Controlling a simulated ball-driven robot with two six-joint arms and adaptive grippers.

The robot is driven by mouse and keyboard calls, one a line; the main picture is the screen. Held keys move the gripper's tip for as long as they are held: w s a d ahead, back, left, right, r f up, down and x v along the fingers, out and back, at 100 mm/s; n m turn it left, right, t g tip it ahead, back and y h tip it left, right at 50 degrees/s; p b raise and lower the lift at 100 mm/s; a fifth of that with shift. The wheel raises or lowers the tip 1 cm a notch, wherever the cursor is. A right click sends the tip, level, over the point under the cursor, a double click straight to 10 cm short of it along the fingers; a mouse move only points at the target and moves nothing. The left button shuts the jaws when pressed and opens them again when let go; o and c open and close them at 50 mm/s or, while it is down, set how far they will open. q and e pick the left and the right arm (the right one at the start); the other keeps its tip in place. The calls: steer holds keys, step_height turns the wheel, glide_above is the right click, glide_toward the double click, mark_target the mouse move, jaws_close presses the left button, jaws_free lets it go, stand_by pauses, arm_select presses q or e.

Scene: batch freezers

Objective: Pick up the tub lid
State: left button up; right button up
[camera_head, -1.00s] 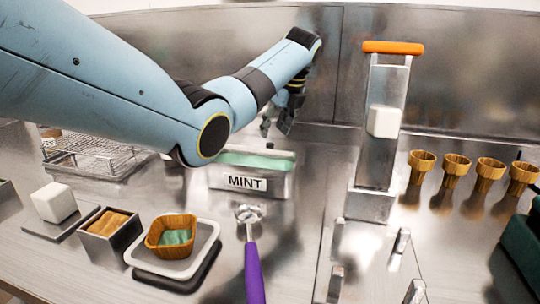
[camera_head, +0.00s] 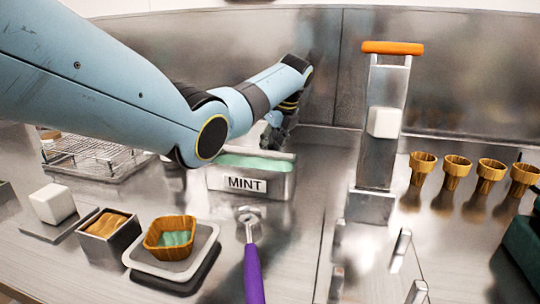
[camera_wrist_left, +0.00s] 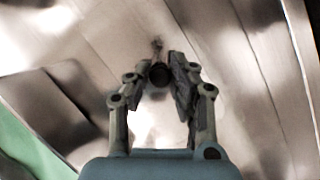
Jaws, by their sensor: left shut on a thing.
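My left gripper (camera_head: 273,142) is down just behind the steel tub labelled MINT (camera_head: 226,184), which stands open with pale green contents. In the left wrist view my left gripper (camera_wrist_left: 164,70) is shut on a small dark round knob, the handle of the tub lid (camera_wrist_left: 159,75). The lid's steel plate is hard to tell from the shiny counter, and the tub hides it in the head view. I cannot tell whether the lid is raised off the counter. My right gripper is not in view.
A scoop with a purple handle (camera_head: 253,272) lies in front of the tub. A wafer bowl (camera_head: 170,237) sits on a scale at the front left. A tall steel stand with an orange handle (camera_head: 392,48) and several cones (camera_head: 454,170) are to the right. A steel wall closes the back.

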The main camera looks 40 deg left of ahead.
arm_select(q)
jaws_close()
steer(key=shift+r, duration=0.1)
